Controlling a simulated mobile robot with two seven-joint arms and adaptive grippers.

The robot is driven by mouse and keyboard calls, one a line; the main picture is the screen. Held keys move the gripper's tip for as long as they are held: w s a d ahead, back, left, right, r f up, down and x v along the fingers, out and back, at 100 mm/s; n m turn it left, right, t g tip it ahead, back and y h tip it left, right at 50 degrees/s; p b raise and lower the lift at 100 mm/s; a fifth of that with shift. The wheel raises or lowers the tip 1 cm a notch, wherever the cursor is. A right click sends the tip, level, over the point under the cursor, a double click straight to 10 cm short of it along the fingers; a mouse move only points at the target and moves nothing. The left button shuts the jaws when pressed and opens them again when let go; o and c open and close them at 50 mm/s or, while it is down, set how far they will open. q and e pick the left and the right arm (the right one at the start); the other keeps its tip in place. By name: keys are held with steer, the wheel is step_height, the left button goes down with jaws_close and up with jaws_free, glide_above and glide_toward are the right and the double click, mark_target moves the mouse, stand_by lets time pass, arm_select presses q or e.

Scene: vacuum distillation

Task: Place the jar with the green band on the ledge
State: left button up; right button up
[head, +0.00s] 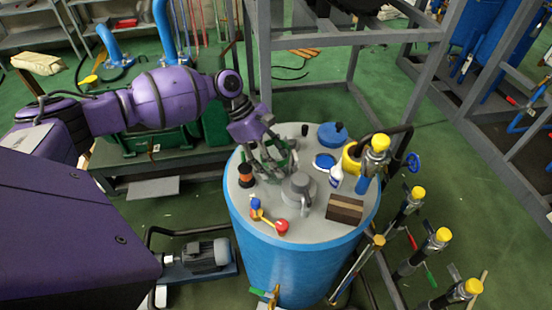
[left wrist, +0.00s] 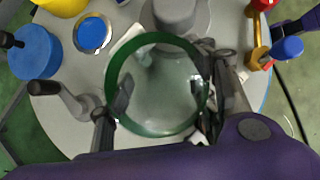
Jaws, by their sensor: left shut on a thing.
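The jar with the green band (left wrist: 160,100) is clear glass, seen from above in the left wrist view with its green ring around the mouth. My left gripper (head: 268,160) is shut on it, one finger on each side. In the head view the fingers mostly hide the jar. It is over the grey top (head: 305,228) of a blue tank (head: 290,268), behind a grey capped fitting (head: 297,188). I cannot tell whether its bottom touches the top, nor which surface is the ledge. My right gripper is not in view.
Close by on the tank top are an orange-and-black spool (head: 246,176), a valve with a red knob (head: 282,226), a brown-and-black block (head: 345,208), a white bottle (head: 336,174) and a blue lidded pot (head: 333,135). Yellow-capped pipes (head: 443,234) stand at right.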

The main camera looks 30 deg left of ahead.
arm_select(q)
steer(key=shift+r, duration=0.1)
steer(key=o, duration=1)
